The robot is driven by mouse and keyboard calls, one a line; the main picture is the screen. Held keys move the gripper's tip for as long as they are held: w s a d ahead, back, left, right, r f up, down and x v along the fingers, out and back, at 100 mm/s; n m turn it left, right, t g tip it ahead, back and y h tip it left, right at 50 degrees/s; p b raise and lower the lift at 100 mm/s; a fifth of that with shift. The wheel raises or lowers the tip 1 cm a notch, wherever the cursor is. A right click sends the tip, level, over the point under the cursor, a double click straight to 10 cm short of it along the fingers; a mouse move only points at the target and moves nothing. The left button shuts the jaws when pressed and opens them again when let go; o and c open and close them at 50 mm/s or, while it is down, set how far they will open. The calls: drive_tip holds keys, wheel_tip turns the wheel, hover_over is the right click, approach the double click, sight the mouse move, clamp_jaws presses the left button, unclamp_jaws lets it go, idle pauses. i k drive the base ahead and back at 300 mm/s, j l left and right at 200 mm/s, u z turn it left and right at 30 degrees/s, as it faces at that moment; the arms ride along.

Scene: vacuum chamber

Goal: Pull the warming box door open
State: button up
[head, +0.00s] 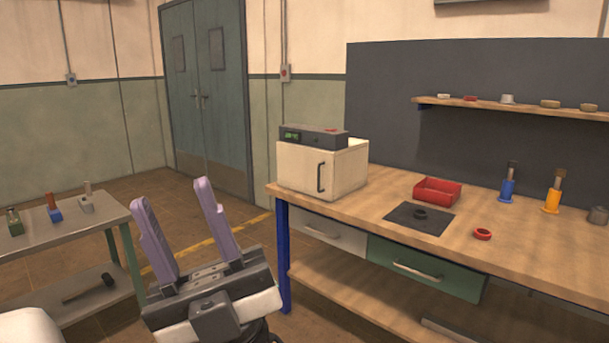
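The warming box (345,165) is a cream box with a dark control panel and a small green display on top. It stands at the left end of the wooden workbench. Its door (298,168) faces left toward the front and looks shut, with a dark vertical handle (321,177) near the door's right edge. My gripper (173,192) is in the lower left foreground, its two purple fingers pointing up and spread apart. It is open and empty, left of the box and apart from the handle.
The workbench (385,192) holds a red tray (437,191), a dark mat (400,217), a red ring (482,234) and blue and yellow tools at the right. A side table (100,214) with small tools stands left. Floor shows between table and bench.

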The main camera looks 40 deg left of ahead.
sight(308, 170)
drive_tip(key=i+j, duration=0.55)
drive_tip(key=i+j+u, duration=0.1)
drive_tip(key=i+j, duration=0.4)
drive_tip(key=i, duration=0.2)
drive_tip(key=i+j, duration=0.5)
drive_tip(key=i, duration=0.15)
